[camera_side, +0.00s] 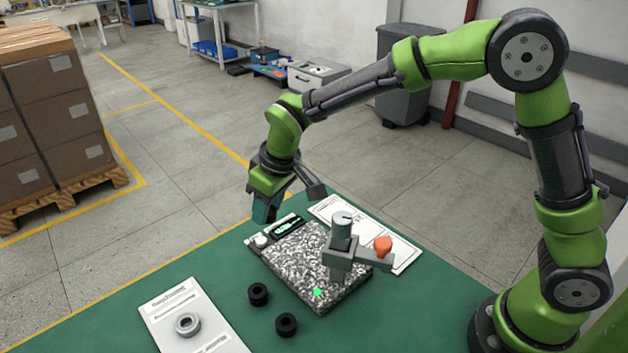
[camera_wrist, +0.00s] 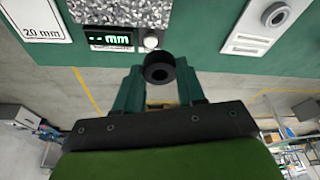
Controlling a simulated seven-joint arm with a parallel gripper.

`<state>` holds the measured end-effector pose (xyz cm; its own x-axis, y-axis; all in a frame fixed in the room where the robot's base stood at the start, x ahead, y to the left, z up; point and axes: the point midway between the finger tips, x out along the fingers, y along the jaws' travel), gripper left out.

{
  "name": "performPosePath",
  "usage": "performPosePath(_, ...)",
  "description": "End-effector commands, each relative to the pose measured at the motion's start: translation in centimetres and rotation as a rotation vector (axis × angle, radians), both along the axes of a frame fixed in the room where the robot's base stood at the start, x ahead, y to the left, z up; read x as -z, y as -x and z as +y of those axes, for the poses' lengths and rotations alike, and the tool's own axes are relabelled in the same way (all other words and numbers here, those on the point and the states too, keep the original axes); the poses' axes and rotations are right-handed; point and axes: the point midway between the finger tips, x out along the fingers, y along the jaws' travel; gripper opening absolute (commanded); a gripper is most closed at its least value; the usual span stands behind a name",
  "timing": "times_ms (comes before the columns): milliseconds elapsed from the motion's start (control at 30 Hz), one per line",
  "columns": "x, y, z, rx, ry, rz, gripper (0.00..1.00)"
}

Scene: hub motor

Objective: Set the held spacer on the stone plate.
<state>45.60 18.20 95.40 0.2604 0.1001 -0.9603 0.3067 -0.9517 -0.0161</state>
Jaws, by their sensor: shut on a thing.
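The stone plate (camera_side: 290,262) is a speckled grey slab on the green table in the side view; its edge also shows at the top of the wrist view (camera_wrist: 120,12). A bright green mark (camera_side: 317,292) lies near its front corner. My gripper (camera_side: 265,212) is above the table's far edge, beyond the plate's display end. In the wrist view my gripper (camera_wrist: 160,80) is shut on a black ring-shaped spacer (camera_wrist: 159,69), its hole facing the camera. The held spacer cannot be made out in the side view. It appears apart from the plate.
A gauge stand (camera_side: 341,245) with an orange knob (camera_side: 383,245) rises over the plate's right part. Two black spacers (camera_side: 258,294) (camera_side: 286,325) stand in front of the plate. A grey ring (camera_side: 187,324) lies on a white card at left. A display (camera_side: 287,227) edges the plate.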

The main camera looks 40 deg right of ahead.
Motion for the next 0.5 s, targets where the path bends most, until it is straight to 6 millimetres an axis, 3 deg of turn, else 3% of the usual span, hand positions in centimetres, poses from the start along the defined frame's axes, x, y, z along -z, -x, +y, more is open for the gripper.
performPosePath(100, 0.5, 2.5, -3.2, -0.001, 0.002, 0.006, 0.09)
performPosePath(200, 1.3, 4.3, -4.7, -0.018, 0.006, 0.008, 0.09)
performPosePath(367, 2.6, 6.0, -5.5, -0.057, 0.015, 0.015, 0.09)
performPosePath(500, 3.3, 6.0, -5.4, -0.082, 0.018, 0.005, 0.09)
